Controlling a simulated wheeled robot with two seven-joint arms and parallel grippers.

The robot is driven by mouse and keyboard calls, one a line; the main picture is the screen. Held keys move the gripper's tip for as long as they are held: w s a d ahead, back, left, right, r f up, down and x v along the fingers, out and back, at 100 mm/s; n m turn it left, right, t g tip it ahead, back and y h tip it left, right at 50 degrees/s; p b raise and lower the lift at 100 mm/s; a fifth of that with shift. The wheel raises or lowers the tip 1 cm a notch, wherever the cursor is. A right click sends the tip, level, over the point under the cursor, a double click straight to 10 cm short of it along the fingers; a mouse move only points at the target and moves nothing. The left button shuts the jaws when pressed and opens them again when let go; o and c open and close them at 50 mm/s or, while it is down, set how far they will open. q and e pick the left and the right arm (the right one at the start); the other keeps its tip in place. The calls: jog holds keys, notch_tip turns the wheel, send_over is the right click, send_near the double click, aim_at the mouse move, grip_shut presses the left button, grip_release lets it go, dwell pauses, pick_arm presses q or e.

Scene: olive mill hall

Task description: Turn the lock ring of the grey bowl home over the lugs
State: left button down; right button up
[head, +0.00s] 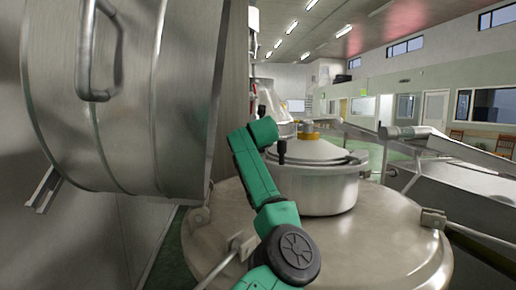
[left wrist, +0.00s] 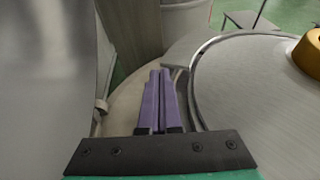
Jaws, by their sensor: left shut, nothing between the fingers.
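A round steel bowl (head: 318,192) with a lid (head: 312,150) and brass-coloured knob (head: 307,130) stands on a wide metal cover in the head view. A dark-edged rim (head: 345,160) runs around the lid; I cannot tell the lock ring or lugs apart there. The left wrist view shows the lid's curved rim (left wrist: 195,75) and the knob (left wrist: 309,55) at right. My left gripper (head: 282,156) points down at the bowl's near left edge. Its purple fingers (left wrist: 160,78) are shut and empty, beside the rim; contact is unclear. My right gripper is out of view.
A large steel drum (head: 140,100) with a handle (head: 85,60) takes up the left side. The wide metal cover (head: 380,240) has clamps (head: 433,218) at its edge. Steel machinery (head: 455,190) stands at right. The hall behind is open.

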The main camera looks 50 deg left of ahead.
pick_arm(q)
jog(key=b+v, duration=0.4)
jog(key=v, duration=0.8)
jog(key=shift+r, duration=0.15)
jog(key=shift+s, duration=0.1)
